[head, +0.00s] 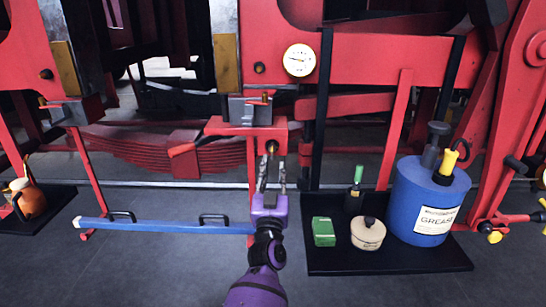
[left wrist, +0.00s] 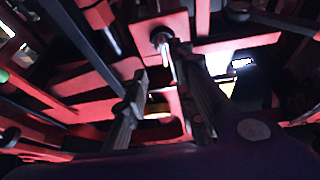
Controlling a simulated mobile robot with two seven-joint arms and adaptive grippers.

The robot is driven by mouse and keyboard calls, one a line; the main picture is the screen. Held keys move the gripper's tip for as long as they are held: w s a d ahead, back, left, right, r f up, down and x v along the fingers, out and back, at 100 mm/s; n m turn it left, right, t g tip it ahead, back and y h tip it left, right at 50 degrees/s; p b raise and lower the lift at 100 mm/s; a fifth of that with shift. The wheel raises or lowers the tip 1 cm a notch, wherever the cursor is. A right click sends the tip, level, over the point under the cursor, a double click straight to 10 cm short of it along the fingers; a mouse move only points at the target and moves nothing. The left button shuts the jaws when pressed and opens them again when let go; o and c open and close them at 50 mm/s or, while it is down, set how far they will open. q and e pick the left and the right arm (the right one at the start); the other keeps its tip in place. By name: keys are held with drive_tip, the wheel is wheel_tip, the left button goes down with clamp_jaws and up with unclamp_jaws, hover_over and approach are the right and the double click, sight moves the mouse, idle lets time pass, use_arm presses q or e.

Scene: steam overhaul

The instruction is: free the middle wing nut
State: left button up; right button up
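My left gripper (head: 273,167) points up from below towards the red bracket (head: 240,130) in the middle of the head view. Its two fingers stand apart, and nothing shows held between them. A small dark round fitting with a pale shank (head: 271,147) hangs under the bracket, just above the fingertips. In the left wrist view the fitting (left wrist: 162,40) shows beyond the open fingers (left wrist: 158,68), near the right fingertip. I cannot make out wings on it, so I cannot tell whether it is the middle wing nut. My right gripper is not in view.
A blue bar with black handles (head: 165,226) lies left of my gripper. A black mat (head: 400,262) at right carries a blue grease drum (head: 415,200), a green box (head: 323,231) and a round tin (head: 368,234). A red leaf spring (head: 165,152) is behind.

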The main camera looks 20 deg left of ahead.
sight(272, 154)
use_arm(q)
drive_tip(key=x, duration=0.3)
drive_tip(key=f+x, duration=0.1)
drive_tip(key=x, duration=0.1)
drive_tip(key=shift+w+a+r, duration=0.1)
drive_tip(key=shift+w+a, duration=0.15)
drive_tip(key=shift+a, duration=0.2)
drive_tip(key=shift+w+a+r, duration=0.15)
drive_tip(key=shift+w+r, duration=0.05)
drive_tip(key=shift+w, duration=0.25)
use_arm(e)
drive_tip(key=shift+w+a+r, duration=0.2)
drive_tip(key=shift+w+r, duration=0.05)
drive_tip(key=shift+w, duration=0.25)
use_arm(q)
clamp_jaws()
drive_tip(key=shift+y, duration=0.4)
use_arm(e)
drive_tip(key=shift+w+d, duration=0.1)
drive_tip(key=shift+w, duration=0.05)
